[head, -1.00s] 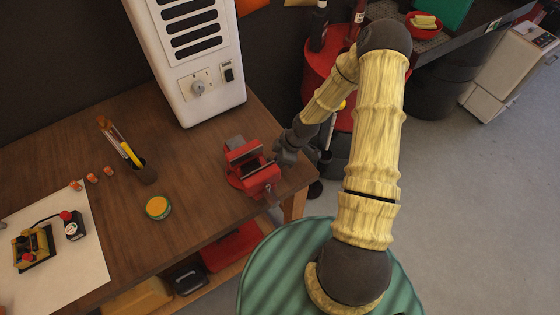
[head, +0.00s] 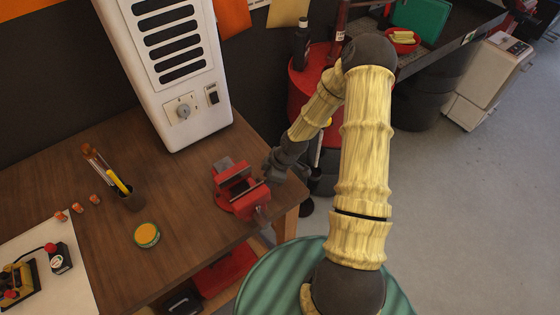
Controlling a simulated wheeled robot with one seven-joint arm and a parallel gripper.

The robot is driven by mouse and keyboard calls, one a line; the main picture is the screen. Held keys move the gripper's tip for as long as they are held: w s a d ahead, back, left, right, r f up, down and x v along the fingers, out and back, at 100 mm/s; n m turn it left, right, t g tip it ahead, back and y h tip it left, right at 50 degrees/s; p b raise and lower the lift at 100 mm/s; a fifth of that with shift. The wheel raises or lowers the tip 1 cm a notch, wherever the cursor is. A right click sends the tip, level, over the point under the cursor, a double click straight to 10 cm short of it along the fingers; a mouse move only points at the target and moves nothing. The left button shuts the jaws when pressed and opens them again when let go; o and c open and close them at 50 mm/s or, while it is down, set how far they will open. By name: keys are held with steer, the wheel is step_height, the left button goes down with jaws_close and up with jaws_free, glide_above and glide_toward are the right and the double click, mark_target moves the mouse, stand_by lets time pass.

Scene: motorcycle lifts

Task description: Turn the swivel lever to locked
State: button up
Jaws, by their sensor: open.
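A red vise (head: 240,188) with grey jaws stands near the right end of the wooden workbench. I cannot clearly make out its swivel lever or the lever's position at this size. My gripper (head: 271,168) is dark grey, at the end of my arm, right beside the vise on its right and far side. It is open, with its fingers small and low toward the bench edge. No held object shows. I cannot tell whether the fingers touch the vise.
A white machine (head: 176,75) with a dial stands behind the vise. A red drum (head: 306,93) stands beyond my arm. Clear floor lies to the right.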

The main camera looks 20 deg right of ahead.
steer(key=b+v, duration=0.1)
steer(key=v, duration=1.5)
steer(key=shift+b, duration=0.3)
steer(key=shift+d, duration=0.1)
steer(key=s+d+f+m+g+y+b, duration=0.4)
steer(key=s+f+m, duration=0.4)
steer(key=m, duration=0.9)
steer(key=w+d+f+m+t+y+b, duration=0.1)
steer(key=w+d+m+t+y, duration=0.1)
steer(key=m, duration=0.7)
steer(key=w+d+f+m+t+y+b, duration=0.1)
steer(key=m+t, duration=0.4)
steer(key=m, duration=0.5)
steer(key=w+d+y+b, duration=0.1)
steer(key=d, duration=0.1)
steer(key=shift+w+d+f, duration=0.2)
steer(key=shift+d, duration=0.1)
